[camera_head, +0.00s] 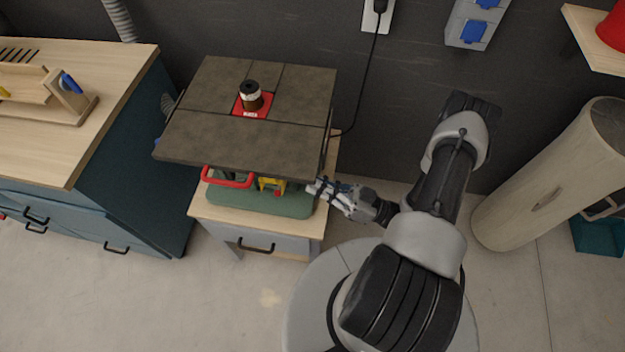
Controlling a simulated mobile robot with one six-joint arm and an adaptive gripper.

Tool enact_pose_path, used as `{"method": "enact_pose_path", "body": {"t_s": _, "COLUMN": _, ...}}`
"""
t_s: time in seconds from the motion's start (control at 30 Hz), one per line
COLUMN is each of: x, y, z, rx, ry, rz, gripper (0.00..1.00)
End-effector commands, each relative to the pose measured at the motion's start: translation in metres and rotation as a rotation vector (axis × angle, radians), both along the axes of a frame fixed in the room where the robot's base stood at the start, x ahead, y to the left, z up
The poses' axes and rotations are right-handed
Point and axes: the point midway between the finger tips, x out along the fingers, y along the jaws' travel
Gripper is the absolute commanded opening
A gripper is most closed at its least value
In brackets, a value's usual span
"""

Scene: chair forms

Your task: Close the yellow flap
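A small yellow part (272,185), which looks like the yellow flap, shows under the front edge of the dark router table top (215,137). The top hides much of it, and I cannot tell how far open it stands. It is on the green base (262,204) of the machine, right of a red handle-like frame (229,179). My gripper (316,188) is at the right front corner of the machine, to the right of the yellow part and apart from it. Its fingers are small and partly overlap the machine's edge, so their opening is unclear.
The machine stands on a small wooden-topped cabinet (207,212). A teal workbench (128,170) is at left. A black cable (374,60) hangs from a wall socket behind. The floor in front of the cabinet is clear.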

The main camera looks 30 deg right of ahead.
Motion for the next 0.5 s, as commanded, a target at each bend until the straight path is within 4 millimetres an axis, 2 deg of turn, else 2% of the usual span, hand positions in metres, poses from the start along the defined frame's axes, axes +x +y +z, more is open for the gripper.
{"method": "enact_pose_path", "body": {"t_s": 0.2, "x": 0.026, "y": 0.031, "z": 0.012, "rx": -0.002, "ry": 0.000, "rz": 0.008, "gripper": 0.00}}
{"method": "enact_pose_path", "body": {"t_s": 0.5, "x": 0.046, "y": 0.053, "z": 0.023, "rx": -0.003, "ry": 0.001, "rz": 0.003, "gripper": 0.00}}
